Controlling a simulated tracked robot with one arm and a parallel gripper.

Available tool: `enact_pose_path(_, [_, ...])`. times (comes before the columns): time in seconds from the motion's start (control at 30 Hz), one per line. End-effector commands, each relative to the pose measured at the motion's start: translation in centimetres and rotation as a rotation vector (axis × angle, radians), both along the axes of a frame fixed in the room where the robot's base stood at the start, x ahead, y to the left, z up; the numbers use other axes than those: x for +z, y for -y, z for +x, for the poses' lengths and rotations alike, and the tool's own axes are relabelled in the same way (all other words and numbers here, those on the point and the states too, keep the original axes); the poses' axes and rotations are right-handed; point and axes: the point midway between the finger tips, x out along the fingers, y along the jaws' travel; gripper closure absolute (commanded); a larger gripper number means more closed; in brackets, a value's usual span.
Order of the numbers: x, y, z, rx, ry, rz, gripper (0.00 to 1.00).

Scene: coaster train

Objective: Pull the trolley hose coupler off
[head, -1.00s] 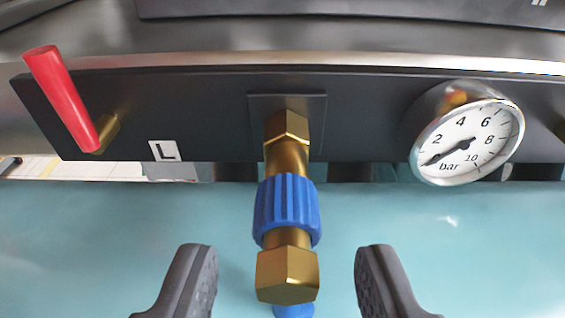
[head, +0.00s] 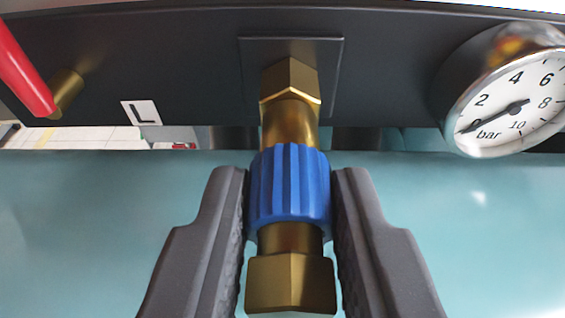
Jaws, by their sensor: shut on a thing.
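The hose coupler (head: 289,190) has a ribbed blue collar and a brass hex end (head: 291,285) below it. It is on the brass fitting (head: 290,90) that comes out of the dark panel, in the middle of the head view. My gripper (head: 289,195) is shut on the blue collar, one finger against each side. The collar still sits against the brass neck above it. Any hose below the brass hex end is out of the picture.
A red lever (head: 22,72) on a brass stem is at the left, beside a white L label (head: 141,112). A pressure gauge (head: 505,95) juts out at the right, its needle near 0. The dark panel (head: 190,65) runs behind. The teal surface below is clear.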

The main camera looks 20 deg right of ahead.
Motion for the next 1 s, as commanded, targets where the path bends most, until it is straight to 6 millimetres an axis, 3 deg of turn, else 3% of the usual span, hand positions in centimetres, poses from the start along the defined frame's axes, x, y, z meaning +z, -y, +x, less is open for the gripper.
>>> enact_pose_path(1.0, [0.1,-0.5,-1.4,0.001,0.002,0.0,1.0])
